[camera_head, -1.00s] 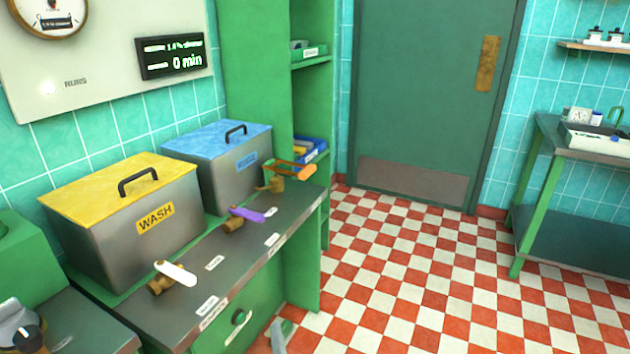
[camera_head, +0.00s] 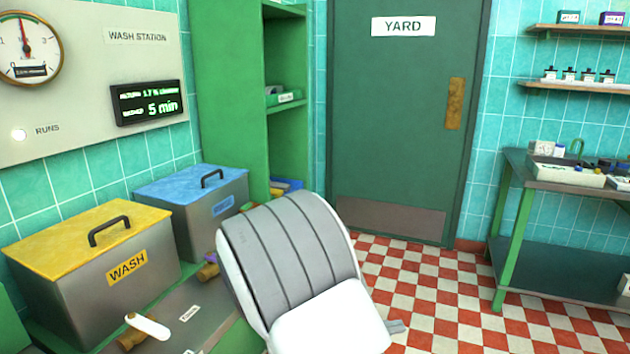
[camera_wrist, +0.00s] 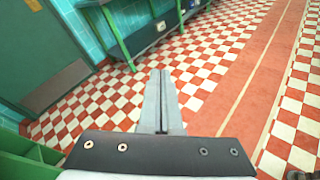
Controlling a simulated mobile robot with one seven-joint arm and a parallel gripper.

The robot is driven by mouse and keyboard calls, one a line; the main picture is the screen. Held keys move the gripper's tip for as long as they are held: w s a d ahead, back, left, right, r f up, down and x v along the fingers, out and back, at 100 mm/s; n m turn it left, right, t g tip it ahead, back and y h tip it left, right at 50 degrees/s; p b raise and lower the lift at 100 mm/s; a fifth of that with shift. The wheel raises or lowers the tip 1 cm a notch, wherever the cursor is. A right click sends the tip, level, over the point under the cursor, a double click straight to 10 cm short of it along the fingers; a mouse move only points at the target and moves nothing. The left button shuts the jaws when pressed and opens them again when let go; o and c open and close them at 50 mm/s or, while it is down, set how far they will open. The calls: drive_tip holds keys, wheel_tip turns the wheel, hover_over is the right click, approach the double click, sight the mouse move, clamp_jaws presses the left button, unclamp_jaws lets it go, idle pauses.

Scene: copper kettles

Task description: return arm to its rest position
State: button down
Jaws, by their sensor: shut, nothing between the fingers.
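My arm's white and grey link fills the lower middle of the head view.
The counter (camera_head: 205,310) at left holds a WASH box (camera_head: 65,285) with a yellow lid, a blue-lidded box (camera_head: 205,215) and a white-handled valve (camera_head: 150,326). My arm hides part of it. A YARD door (camera_head: 395,120) and a side table (camera_head: 520,165) stand beyond.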

drive_tip(key=s+d+r+m+g+y, duration=0.2)
drive_tip(key=s+r+m+g+y, duration=0.1)
drive_tip(key=s+m, duration=0.25)
drive_tip(key=s+d+r+m+g+y, duration=0.25)
drive_tip(key=s+m+y, duration=0.2)
drive_tip(key=s, duration=0.25)
drive_tip(key=s+a+r+m+t+y, duration=0.6)
drive_tip(key=s+r+m, duration=0.3)
drive_tip(key=s+r, duration=0.1)
wheel_tip(320, 180, up, 13)
drive_tip(key=p, duration=1.3)
drive_tip(key=shift+w+g+p, duration=0.2)
drive_tip(key=shift+g+p, duration=0.1)
drive_tip(key=shift+g, duration=0.05)
